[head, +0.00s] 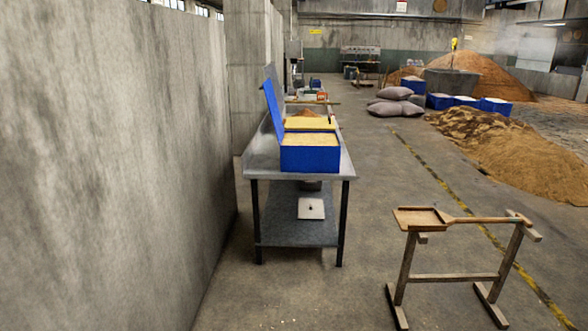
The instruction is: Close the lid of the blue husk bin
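The blue husk bin (310,160) stands on a metal table ahead of me, filled near its top with pale yellow husk (308,140). A blue panel that looks like its lid (272,108) stands up at the bin's left side, leaning slightly left, so the bin's top is open. Whether the panel is hinged to this bin or to something just behind it is hard to tell. Neither of my grippers shows in the head view.
The metal table (262,163) stands near the left concrete wall (110,160). A wooden rack (455,278) with a wooden shovel (425,218) stands at front right. Grey sacks (392,103) and grain heaps (530,155) lie farther right. Floor between table and rack is clear.

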